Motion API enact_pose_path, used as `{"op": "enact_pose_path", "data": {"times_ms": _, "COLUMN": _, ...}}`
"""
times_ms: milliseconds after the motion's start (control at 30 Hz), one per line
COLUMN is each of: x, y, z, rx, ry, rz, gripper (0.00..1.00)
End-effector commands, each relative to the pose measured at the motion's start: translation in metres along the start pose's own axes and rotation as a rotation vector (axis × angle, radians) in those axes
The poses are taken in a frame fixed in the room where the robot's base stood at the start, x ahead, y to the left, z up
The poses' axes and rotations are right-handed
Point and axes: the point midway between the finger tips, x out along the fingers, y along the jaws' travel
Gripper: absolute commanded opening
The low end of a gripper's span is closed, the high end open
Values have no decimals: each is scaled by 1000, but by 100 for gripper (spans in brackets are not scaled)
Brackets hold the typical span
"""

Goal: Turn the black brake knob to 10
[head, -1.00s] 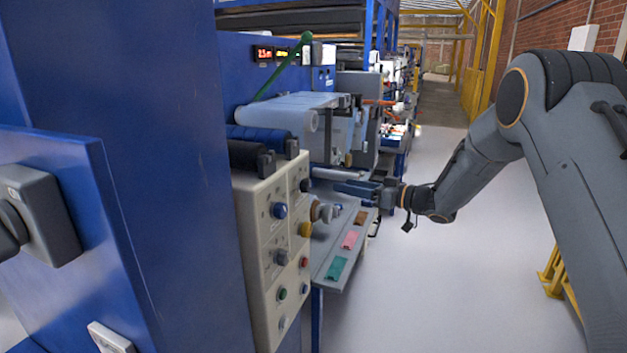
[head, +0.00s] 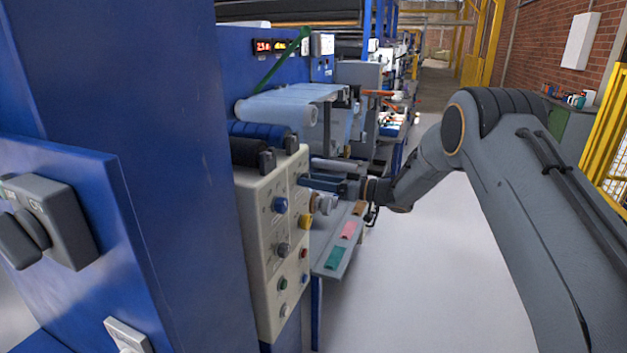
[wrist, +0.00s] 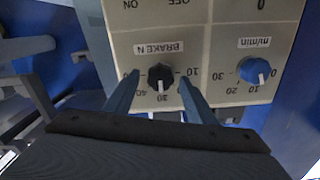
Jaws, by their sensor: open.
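The black brake knob (wrist: 160,77) is on the beige control panel (wrist: 213,45) in the wrist view, beside an inverted "BRAKE N" label. Its white pointer faces the bottom of the picture, at a mark I cannot read surely as 20 or 30. The 10 mark (wrist: 193,72) is to the right and 40 is at lower left. My gripper (wrist: 159,79) is open, with one finger on each side of the knob and visible gaps between. In the head view, my gripper (head: 309,184) reaches the panel's upper right edge and hides the knob there.
A blue m/min knob (wrist: 254,70) sits to the right in the wrist view. In the head view, a yellow knob (head: 304,221) and several buttons lie below my gripper. A shelf (head: 330,258) with coloured pieces juts out beside the panel. The floor (head: 430,270) at right is clear.

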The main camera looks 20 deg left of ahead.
Motion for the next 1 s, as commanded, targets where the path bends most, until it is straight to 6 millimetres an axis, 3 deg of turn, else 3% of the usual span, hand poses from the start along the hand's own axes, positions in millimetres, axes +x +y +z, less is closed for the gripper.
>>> {"op": "enact_pose_path", "data": {"times_ms": 167, "x": 0, "y": 0, "z": 0, "rx": 0, "ry": 0, "rz": 0, "gripper": 49}}
{"op": "enact_pose_path", "data": {"times_ms": 400, "x": 0, "y": 0, "z": 0, "rx": 0, "ry": 0, "rz": 0, "gripper": 10}}
{"op": "enact_pose_path", "data": {"times_ms": 733, "x": 0, "y": 1, "z": 1, "rx": -47, "ry": 0, "rz": 0, "gripper": 10}}
{"op": "enact_pose_path", "data": {"times_ms": 1000, "x": 0, "y": 1, "z": 2, "rx": -219, "ry": 0, "rz": 0, "gripper": 10}}
